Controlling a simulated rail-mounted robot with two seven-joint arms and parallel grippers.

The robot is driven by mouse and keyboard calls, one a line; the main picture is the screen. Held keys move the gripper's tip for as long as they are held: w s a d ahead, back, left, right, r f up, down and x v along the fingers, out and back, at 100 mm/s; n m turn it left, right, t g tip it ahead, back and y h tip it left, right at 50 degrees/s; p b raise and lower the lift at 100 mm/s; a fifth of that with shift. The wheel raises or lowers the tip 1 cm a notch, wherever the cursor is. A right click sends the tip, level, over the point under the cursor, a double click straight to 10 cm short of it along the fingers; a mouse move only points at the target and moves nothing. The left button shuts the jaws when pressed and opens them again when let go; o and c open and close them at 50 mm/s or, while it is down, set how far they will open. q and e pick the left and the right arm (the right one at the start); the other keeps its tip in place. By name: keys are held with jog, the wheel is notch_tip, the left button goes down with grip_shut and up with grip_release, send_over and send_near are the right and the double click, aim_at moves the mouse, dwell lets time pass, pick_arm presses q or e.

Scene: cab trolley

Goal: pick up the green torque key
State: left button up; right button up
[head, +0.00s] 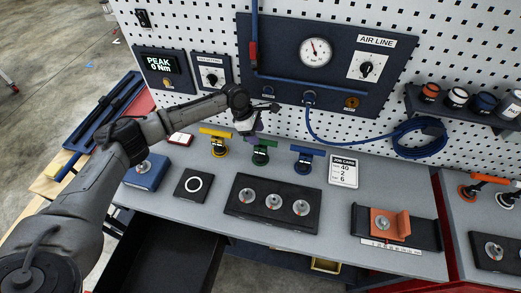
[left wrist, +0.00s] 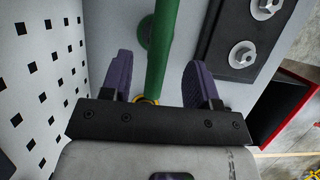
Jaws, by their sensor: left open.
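The green torque key (head: 261,142) stands upright on the grey bench, between a yellow key (head: 215,135) and a blue key (head: 306,151). My left gripper (head: 252,130) is just above and behind the green key in the head view. In the left wrist view its two purple fingers (left wrist: 158,82) are apart, with the green key's bar (left wrist: 162,45) running between them. I cannot tell whether either finger touches the bar. The gripper partly hides the green key's top in the head view. My right gripper is not in view.
A black block with several bolts (head: 232,207) lies in front of the keys. A job card (head: 343,171) lies right of the blue key. The pegboard with the air line panel (head: 283,40) rises close behind. A blue block (head: 147,172) stands at the left.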

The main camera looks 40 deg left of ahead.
aim_at(260, 150)
pick_arm(q)
jog(key=shift+x, duration=2.5)
jog(key=shift+a, duration=0.15)
jog(key=shift+c, duration=0.2)
grip_shut()
